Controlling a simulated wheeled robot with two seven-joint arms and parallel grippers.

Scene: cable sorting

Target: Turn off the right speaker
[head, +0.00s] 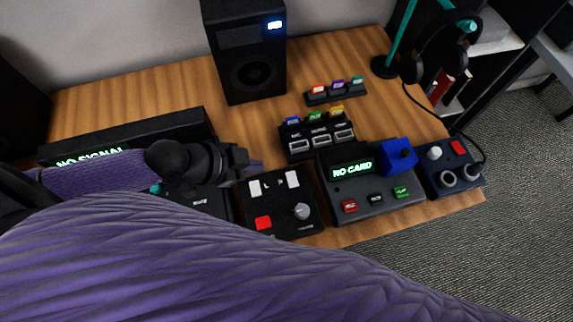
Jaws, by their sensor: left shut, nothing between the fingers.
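The right speaker (232,60) is a tall black box at the back of the table with a lit blue-white indicator (274,24). A black control box (281,222) near the front edge has two white switches, the left one (254,188) beside an "L" and the right one (292,180), plus a red button (263,223) and a grey knob (302,211). My left gripper (254,166) is shut and empty, just behind and above the left white switch; contact cannot be told. My right gripper is not in view.
A "NO CARD" box (370,192) stands to the right, with a knob box (450,180) beyond it. A card rack (316,136) sits behind. A "NO SIGNAL" display (180,125) is at left. Headphones (440,55) hang at back right. My purple arm covers the foreground.

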